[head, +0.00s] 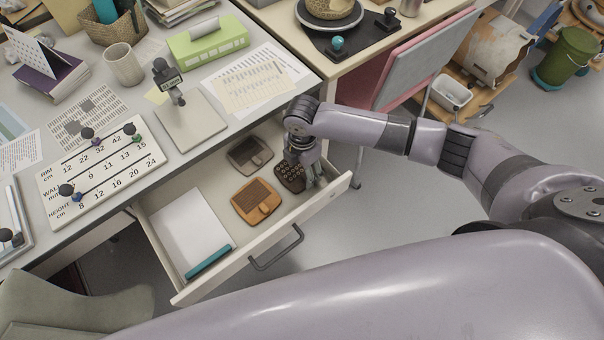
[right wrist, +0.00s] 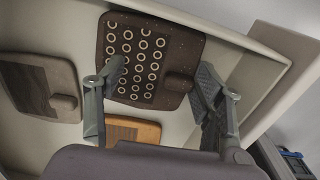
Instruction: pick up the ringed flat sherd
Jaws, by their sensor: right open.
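The ringed flat sherd (head: 289,176) is dark brown with rows of pale rings. It lies flat in the open drawer near its right end, partly hidden by my gripper in the head view. My right gripper (head: 312,178) is over the sherd's right side. In the right wrist view the ringed sherd (right wrist: 136,62) lies beyond the two spread fingers (right wrist: 160,76), with its plain raised lug between them. The gripper is open and holds nothing; whether the fingertips touch the sherd I cannot tell. My left gripper is out of view.
An orange-brown striped sherd (head: 257,201) and a grey-brown sherd (head: 250,155) lie beside it in the drawer (head: 221,190). A white pad (head: 190,226) with a teal edge fills the left part. The drawer's front and right walls stand close to my gripper.

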